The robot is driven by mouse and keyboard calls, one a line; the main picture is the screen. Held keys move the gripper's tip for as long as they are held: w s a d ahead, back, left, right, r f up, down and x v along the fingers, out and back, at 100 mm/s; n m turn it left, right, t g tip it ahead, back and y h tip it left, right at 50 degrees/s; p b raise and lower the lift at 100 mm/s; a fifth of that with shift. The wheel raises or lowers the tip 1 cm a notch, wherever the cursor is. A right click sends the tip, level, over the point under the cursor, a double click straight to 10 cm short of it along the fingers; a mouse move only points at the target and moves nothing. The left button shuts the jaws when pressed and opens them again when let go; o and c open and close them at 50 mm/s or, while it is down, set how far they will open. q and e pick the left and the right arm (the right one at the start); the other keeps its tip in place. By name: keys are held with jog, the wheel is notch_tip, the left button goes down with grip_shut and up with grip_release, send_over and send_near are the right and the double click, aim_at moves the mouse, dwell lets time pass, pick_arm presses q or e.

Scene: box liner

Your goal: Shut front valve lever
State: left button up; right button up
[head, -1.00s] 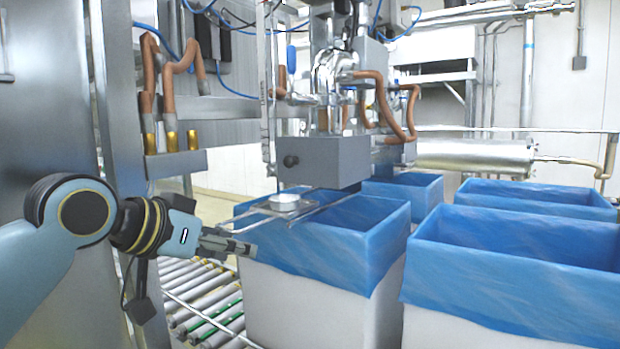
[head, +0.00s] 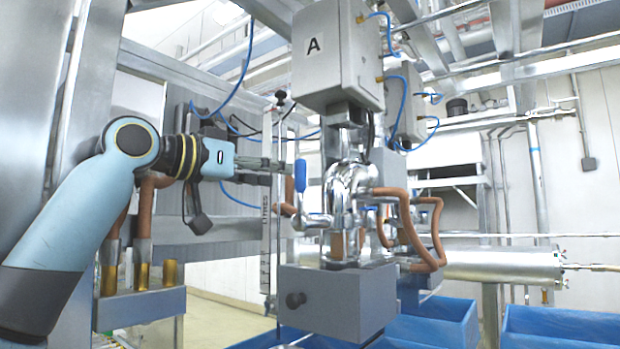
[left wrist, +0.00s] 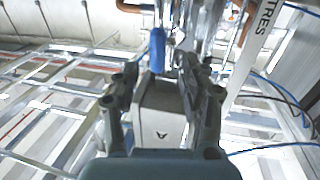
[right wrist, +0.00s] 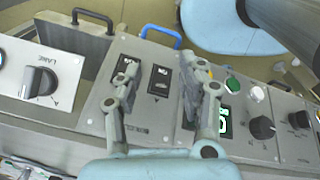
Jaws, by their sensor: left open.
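The valve lever (head: 300,175) has a blue grip. It stands upright on the shiny valve body (head: 348,190) below the grey box marked A (head: 335,55). My left gripper (head: 282,165) is just left of the blue grip, its fingers pointing at it. In the left wrist view the blue grip (left wrist: 157,50) shows beyond and between the open fingers (left wrist: 160,72). I cannot tell whether they touch it. My right gripper (right wrist: 165,78) is open and empty above a control panel, and is out of the head view.
A grey block with a black knob (head: 330,300) sits under the valve. Copper pipes (head: 425,230) run right of it. Blue-lined boxes (head: 545,325) stand below. The control panel (right wrist: 145,125) has knobs and switches. A scale strip (head: 266,240) hangs near the lever.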

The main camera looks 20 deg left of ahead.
aim_at(296, 168)
pick_arm(q)
jog(key=shift+w+d+r+p, duration=0.4)
jog(key=shift+w+d+p, duration=0.2)
jog(key=shift+w, duration=0.05)
jog(key=shift+w+d+r+p, duration=0.35)
jog(key=shift+w+d+p, duration=0.2)
jog(key=shift+w+d, duration=0.05)
jog(key=x, duration=0.3)
jog(key=shift+w+a+f+p, duration=0.1)
jog(key=shift+a+f+p, duration=0.1)
jog(key=shift+p, duration=0.2)
jog(key=shift+w+f, duration=0.1)
jog(key=shift+w, duration=0.15)
jog(key=shift+s, duration=0.25)
jog(key=shift+w, duration=0.1)
jog(key=c, duration=0.9)
grip_shut()
pick_arm(e)
jog(key=r, duration=0.1)
jog(key=w+r, duration=0.1)
jog(key=r, duration=0.1)
jog(key=shift+w+d+r, duration=0.2)
jog(key=shift+w+d, duration=0.05)
pick_arm(q)
jog(key=shift+w+d+f, duration=0.2)
jog(key=shift+w, duration=0.1)
pick_arm(e)
jog(key=shift+w+d, duration=0.1)
jog(key=shift+d, duration=0.4)
